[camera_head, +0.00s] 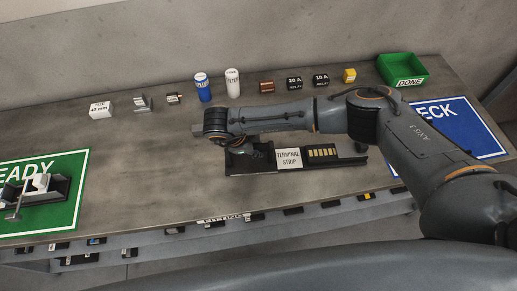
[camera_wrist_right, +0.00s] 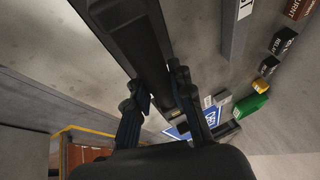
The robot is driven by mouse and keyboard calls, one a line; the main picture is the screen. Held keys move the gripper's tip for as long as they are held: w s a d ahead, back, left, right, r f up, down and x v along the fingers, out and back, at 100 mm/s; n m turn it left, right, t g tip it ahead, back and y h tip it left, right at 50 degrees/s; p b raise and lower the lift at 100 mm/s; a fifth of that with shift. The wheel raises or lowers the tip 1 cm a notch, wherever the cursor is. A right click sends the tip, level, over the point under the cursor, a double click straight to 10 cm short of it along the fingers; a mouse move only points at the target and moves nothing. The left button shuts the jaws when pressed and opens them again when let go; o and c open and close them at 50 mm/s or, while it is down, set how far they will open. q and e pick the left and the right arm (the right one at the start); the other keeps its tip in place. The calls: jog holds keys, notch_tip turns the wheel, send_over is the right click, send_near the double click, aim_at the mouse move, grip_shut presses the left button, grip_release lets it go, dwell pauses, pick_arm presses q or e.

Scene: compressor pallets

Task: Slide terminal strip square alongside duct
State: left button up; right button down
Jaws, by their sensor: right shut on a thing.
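The terminal strip (camera_head: 288,158), a dark piece with a white label and gold contacts, lies lengthwise near the middle of the bench. My right gripper (camera_head: 246,153) is at its left end, partly hidden under my arm. In the right wrist view, my right gripper's fingers (camera_wrist_right: 162,100) are on either side of a long dark bar (camera_wrist_right: 122,35), shut on it. A dark base shows along the strip's lower edge; I cannot tell which part is the duct, or whether the strip is square to it. My left gripper is not in view.
A green READY mat (camera_head: 72,212) with a dark fixture (camera_head: 58,188) is at left. A blue CHECK mat (camera_head: 470,135) and green DONE bin (camera_head: 403,70) are at right. Several small parts, including blue (camera_head: 203,92) and white (camera_head: 233,86) cylinders, line the back. Bench left of the strip is clear.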

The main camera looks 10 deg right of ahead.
jog(key=a+b, duration=0.4)
jog(key=a, duration=0.1)
jog(key=a+b, duration=0.2)
jog(key=a, duration=0.1)
jog(key=shift+w+f, duration=0.25)
jog(key=shift+w, duration=0.05)
jog(key=a+b, duration=0.4)
jog(key=shift+w+f, duration=0.1)
jog(key=shift+w, duration=0.1)
jog(key=shift+a+b, duration=0.55)
jog(key=shift+a, duration=0.1)
jog(key=shift+a+r, duration=0.1)
jog(key=shift+r, duration=0.1)
jog(key=c, duration=1.3)
grip_release()
jog(key=shift+o, duration=1.1)
jog(key=shift+w, duration=0.15)
